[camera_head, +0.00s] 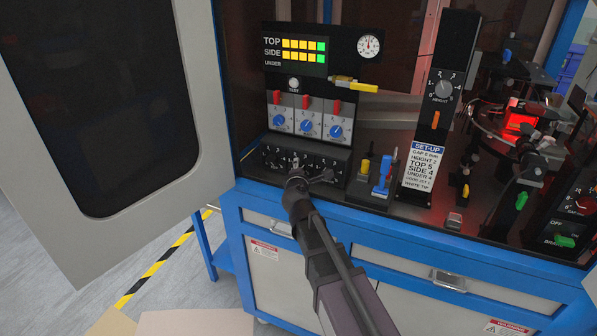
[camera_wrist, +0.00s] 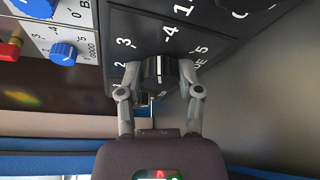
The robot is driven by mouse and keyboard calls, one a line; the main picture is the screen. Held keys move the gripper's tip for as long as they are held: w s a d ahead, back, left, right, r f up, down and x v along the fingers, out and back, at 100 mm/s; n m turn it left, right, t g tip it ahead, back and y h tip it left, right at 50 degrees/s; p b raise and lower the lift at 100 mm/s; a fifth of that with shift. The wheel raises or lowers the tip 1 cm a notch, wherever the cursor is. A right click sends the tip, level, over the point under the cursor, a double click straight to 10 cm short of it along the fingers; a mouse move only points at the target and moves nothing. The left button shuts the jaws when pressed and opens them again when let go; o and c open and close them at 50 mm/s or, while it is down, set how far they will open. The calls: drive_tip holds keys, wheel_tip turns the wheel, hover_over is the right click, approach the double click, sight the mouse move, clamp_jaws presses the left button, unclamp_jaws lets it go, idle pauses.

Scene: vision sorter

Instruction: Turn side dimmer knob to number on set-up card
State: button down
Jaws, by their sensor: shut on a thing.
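The black side dimmer knob (camera_wrist: 158,72) sits on a dark panel, with printed numbers around it and part of its label showing. My gripper (camera_wrist: 158,82) is shut on it, one finger on each side. The knob's top is near the 4; its exact pointer setting is hard to read. In the head view, my gripper (camera_head: 297,178) reaches the dimmer panel (camera_head: 340,172) at its middle and hides the knob. The set-up card (camera_head: 422,168) reads SIDE 4. On the display (camera_head: 303,50), the TOP and SIDE rows show yellow lamps with green at the right end.
Above the dimmers are three blue knobs (camera_head: 309,126) with red switches. A blue-handled lever (camera_head: 381,178) and a yellow one stand close to the right. The height knob (camera_head: 443,89) is on a tall black post. An open cabinet door (camera_head: 165,175) stands at left.

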drive_tip(key=shift+d+f+m+t+b, duration=0.15)
drive_tip(key=shift+m+t+b, duration=0.35)
drive_tip(key=shift+m, duration=0.7)
drive_tip(key=shift+c, duration=1.3)
unclamp_jaws()
drive_tip(key=shift+r+n+g+p, duration=0.2)
drive_tip(key=shift+n+g+p, duration=0.3)
drive_tip(key=shift+n, duration=0.5)
